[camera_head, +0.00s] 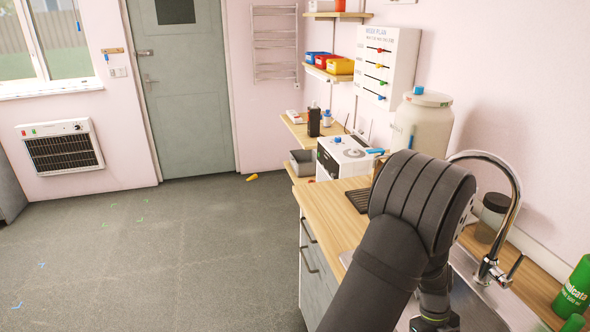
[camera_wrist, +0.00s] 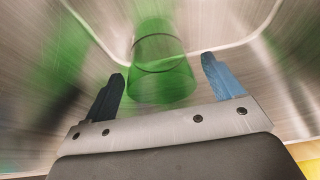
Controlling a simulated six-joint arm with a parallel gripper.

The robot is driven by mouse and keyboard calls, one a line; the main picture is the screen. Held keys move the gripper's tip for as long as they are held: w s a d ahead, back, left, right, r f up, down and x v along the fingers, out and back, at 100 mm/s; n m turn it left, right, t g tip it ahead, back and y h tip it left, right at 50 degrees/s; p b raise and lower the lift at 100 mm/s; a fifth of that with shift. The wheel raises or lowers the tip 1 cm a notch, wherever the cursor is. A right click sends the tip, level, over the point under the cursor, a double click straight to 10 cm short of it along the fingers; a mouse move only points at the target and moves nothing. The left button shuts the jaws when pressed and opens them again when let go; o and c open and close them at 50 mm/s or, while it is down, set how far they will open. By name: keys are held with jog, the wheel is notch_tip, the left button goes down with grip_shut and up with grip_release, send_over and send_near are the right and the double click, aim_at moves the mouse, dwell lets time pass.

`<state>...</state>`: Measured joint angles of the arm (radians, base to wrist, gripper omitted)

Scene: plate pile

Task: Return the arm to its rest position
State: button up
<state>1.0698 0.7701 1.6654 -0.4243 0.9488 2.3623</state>
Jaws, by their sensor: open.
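The picture is blurred there. In the head view my arm reaches over the metal sink (camera_head: 500,304) and hides much of it. The gripper's fingers cannot be made out in that view. No pile of plates can be made out.
A curved chrome tap (camera_head: 513,205) stands close to the right of my arm. A green bottle (camera_head: 576,291) and a dark-lidded jar (camera_head: 491,217) stand by the wall. A large white canister (camera_head: 422,122) stands behind my arm. The floor (camera_head: 150,260) at left is mostly clear.

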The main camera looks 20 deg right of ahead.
jog(key=x, duration=0.3)
jog(key=shift+s+a+f, duration=0.1)
jog(key=shift+s+f, duration=0.05)
jog(key=shift+f, duration=0.1)
notch_tip(320, 180, up, 2)
jog(key=shift+r, duration=0.95)
